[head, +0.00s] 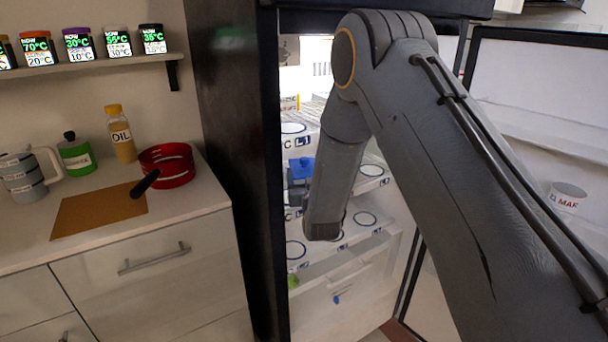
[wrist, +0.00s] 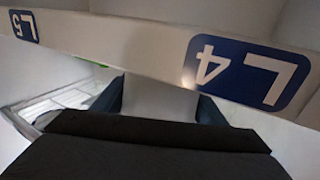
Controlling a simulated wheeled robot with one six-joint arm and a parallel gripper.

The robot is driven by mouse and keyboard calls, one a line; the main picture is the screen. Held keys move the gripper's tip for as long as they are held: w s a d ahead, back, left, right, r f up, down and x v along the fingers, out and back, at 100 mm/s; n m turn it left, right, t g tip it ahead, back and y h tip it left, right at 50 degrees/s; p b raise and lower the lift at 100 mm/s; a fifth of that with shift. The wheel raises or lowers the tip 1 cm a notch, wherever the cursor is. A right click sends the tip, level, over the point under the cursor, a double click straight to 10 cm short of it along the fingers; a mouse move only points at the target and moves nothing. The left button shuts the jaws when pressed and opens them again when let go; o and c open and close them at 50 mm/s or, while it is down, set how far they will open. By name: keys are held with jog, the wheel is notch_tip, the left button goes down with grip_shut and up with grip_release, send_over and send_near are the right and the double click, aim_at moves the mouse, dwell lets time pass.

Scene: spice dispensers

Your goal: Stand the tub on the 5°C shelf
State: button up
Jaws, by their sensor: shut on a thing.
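In the wrist view my gripper (wrist: 160,90) has its dark fingers on either side of a pale, smooth thing (wrist: 158,108). It is shut on this thing; no label shows, so I cannot tell for sure that it is the tub. A shelf edge (wrist: 130,40) with upside-down L5 and L4 labels crosses just beyond the fingers. In the head view my arm reaches into the open fridge and hides the gripper. The fridge shelves carry ring marks and blue labels such as L1 (head: 303,141). No 5°C sign is readable there.
A blue-topped container (head: 300,172) stands on a fridge shelf left of my arm. A white container marked MAR (head: 567,196) sits in the door rack. The fridge's dark side (head: 240,150) bounds the opening. The counter at left holds a red pan (head: 168,172) and bottles.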

jog(key=o, duration=1.7)
